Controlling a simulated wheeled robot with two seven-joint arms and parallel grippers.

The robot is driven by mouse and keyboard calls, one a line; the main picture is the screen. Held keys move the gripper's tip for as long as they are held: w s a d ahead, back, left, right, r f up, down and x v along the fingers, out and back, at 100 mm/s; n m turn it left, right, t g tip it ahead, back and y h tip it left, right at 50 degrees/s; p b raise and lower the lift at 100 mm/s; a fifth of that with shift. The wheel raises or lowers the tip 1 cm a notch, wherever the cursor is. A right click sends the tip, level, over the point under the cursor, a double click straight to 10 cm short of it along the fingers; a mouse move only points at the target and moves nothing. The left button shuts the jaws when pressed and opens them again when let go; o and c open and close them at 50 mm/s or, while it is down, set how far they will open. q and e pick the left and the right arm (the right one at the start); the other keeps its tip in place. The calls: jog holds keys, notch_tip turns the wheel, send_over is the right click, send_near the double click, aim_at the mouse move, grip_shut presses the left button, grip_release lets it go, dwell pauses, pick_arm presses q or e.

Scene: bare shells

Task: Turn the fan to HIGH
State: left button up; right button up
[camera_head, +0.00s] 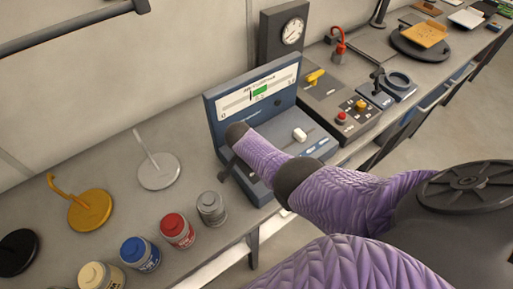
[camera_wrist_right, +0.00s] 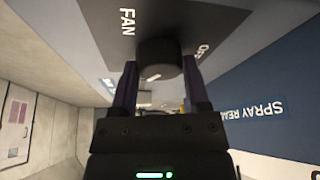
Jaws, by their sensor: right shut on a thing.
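The fan knob (camera_wrist_right: 158,52) is a round black knob on a dark plate (camera_wrist_right: 205,18) in the right wrist view. The plate reads FAN on one side and has a partly hidden label starting "OF" on the other. My right gripper (camera_wrist_right: 160,75) has a finger on each side of the knob and is shut on it. I cannot tell the knob's pointer direction. In the head view my purple right arm reaches the blue panel unit (camera_head: 212,108), hiding the knob. Its meter (camera_head: 260,92) has a needle just left of a green band. My left gripper is not in view.
Paint tins, including a red one (camera_head: 177,230) and a blue one (camera_head: 140,254), stand left of the panel unit. A white stand (camera_head: 158,172) and a yellow stand (camera_head: 90,210) are further left. A switch box (camera_head: 350,113) sits to the right.

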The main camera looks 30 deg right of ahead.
dwell(0.4)
jog(key=o, duration=1.3)
jog(key=p+v, duration=0.6)
jog(key=v, duration=0.4)
jog(key=shift+w, duration=0.1)
